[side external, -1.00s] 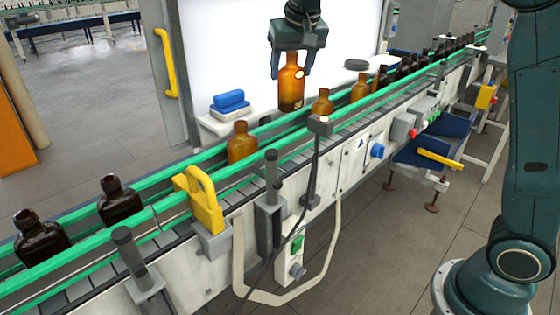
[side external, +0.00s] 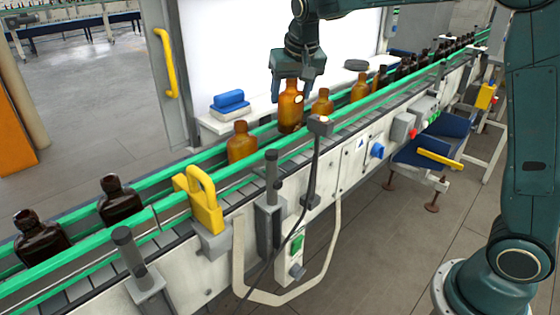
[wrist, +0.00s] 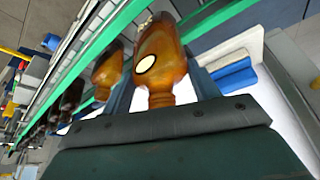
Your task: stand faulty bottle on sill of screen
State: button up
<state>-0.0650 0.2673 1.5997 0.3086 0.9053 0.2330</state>
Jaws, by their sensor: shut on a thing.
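My gripper (side external: 292,92) is shut on an amber bottle (side external: 291,112), upright in the side view. The bottle has a pale round spot on its shoulder; in the wrist view the bottle (wrist: 160,52) shows between the fingers with this spot facing the camera. Its base is low at the conveyor lane, between two other amber bottles; I cannot tell whether it touches the belt. The white lit screen (side external: 235,50) stands behind the conveyor. Its pale sill (side external: 212,123) runs along the foot, behind the green rail, with part hidden by the gripper and bottles.
Amber bottles stand left (side external: 242,145) and right (side external: 322,102) of the held one. Darker bottles (side external: 120,200) stand farther along. A blue block (side external: 230,101) and a dark disc (side external: 356,64) rest on the sill. Green rails (side external: 160,180) border the lane.

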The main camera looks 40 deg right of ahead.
aim_at(291, 114)
jog(key=shift+f, duration=0.45)
jog(key=shift+f, duration=0.1)
jog(key=shift+f, duration=2.15)
jog(key=shift+f, duration=0.2)
jog(key=o, duration=1.1)
jog(key=shift+c, duration=0.2)
jog(key=v, duration=1.3)
jog(key=shift+s+a+r, duration=0.2)
jog(key=shift+s+r, duration=0.1)
jog(key=shift+s, duration=0.05)
